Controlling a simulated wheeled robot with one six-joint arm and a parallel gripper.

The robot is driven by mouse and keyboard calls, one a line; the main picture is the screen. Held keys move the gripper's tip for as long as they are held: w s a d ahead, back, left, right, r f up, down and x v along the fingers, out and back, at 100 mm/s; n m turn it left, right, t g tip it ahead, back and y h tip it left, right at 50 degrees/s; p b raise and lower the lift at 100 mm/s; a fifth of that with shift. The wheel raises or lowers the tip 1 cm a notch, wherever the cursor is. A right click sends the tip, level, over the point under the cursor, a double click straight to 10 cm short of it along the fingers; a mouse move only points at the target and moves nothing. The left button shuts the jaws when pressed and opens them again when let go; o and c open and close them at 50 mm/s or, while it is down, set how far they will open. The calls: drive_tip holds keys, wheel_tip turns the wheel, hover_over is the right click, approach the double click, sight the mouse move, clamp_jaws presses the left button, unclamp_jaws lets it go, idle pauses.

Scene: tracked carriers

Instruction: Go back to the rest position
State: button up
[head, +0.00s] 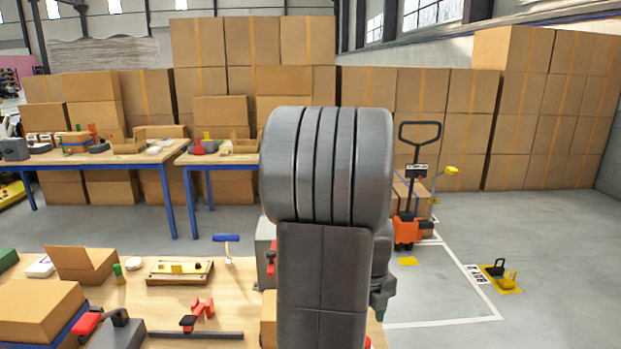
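My arm stands upright in the middle of the head view, with its large grey joint near the centre and a dark grey link below it. My gripper does not show; it is outside the view or hidden behind the arm. The arm hides part of the wooden worktable (240,268) and whatever lies directly behind the arm. No thing held by me can be seen.
The table's left part holds open and closed cardboard boxes (35,308), red-handled clamps (199,312) and a wooden fixture (180,271). Blue-legged benches (174,205) stand behind. An orange pallet truck (407,230) stands right. Stacked cartons line the back. Floor at right is mostly clear.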

wheel_tip(320, 180, down, 5)
drive_tip(key=shift+f, duration=0.45)
drive_tip(key=shift+r+n, duration=0.1)
drive_tip(key=shift+n, duration=2.1)
